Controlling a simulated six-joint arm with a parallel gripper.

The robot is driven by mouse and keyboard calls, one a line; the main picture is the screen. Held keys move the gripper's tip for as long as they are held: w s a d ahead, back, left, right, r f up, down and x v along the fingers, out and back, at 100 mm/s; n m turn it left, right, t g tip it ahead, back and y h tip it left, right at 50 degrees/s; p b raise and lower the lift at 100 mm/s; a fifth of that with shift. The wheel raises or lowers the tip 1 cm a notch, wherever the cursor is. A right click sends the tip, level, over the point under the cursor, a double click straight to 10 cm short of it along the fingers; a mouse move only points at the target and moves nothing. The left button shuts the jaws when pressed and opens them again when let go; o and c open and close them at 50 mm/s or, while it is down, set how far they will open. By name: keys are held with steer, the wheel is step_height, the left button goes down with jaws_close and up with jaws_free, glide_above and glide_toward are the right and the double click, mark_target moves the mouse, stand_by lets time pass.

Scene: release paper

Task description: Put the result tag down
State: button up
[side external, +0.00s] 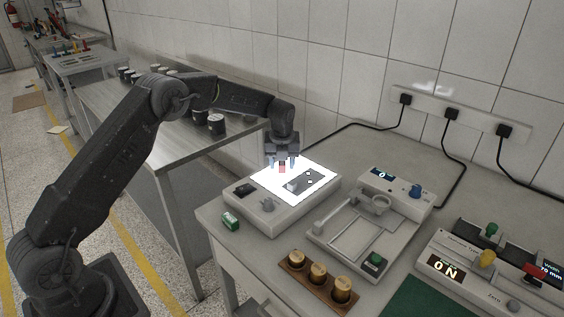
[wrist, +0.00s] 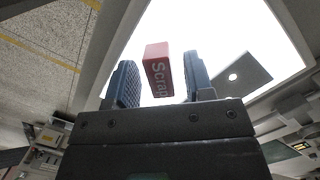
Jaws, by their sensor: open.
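The result tag (wrist: 158,72) is a small red block lettered "Scrap". In the wrist view it stands between the two blue fingers of my gripper (wrist: 160,66), with a gap showing on each side. In the side view my gripper (side external: 283,163) points down over the back left part of the lit light box (side external: 268,221), with the red tag (side external: 283,169) low between the fingers. My gripper is open around the tag. I cannot tell exactly how the tag's underside meets the lit surface.
A grey sheet with round holes (side external: 299,185) lies on the light box, right of the tag. A small green block (side external: 230,222) sits left of the box. A grey measuring device (side external: 357,247) and a wooden rack (side external: 312,290) with gold cylinders stand close on the right and front.

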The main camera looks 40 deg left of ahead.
mark_target(282, 165)
steer(key=s+d+r+n, duration=0.2)
steer(key=s+r, duration=0.1)
steer(key=r, duration=0.4)
steer(key=s+d+r+n+t, duration=0.1)
steer(key=s+r+n, duration=0.15)
steer(key=r, duration=0.45)
steer(key=s+d+r+n, duration=0.2)
steer(key=s+r, duration=0.2)
steer(key=r, duration=0.3)
steer(key=s+d+r+n+t, duration=0.1)
steer(key=s+r+n, duration=0.1)
steer(key=s+n, duration=0.25)
steer(key=s+d+r+n, duration=0.2)
steer(key=s+n, duration=0.1)
steer(key=s, duration=0.3)
steer(key=s+d+f+n+t, duration=0.1)
steer(key=s+f+n, duration=0.1)
steer(key=s+n, duration=0.4)
steer(key=s+d+f+n+t+h, duration=0.1)
steer(key=s+f+n, duration=0.2)
steer(key=s+n, duration=0.4)
steer(key=s, duration=0.5)
steer(key=shift+d, duration=0.35)
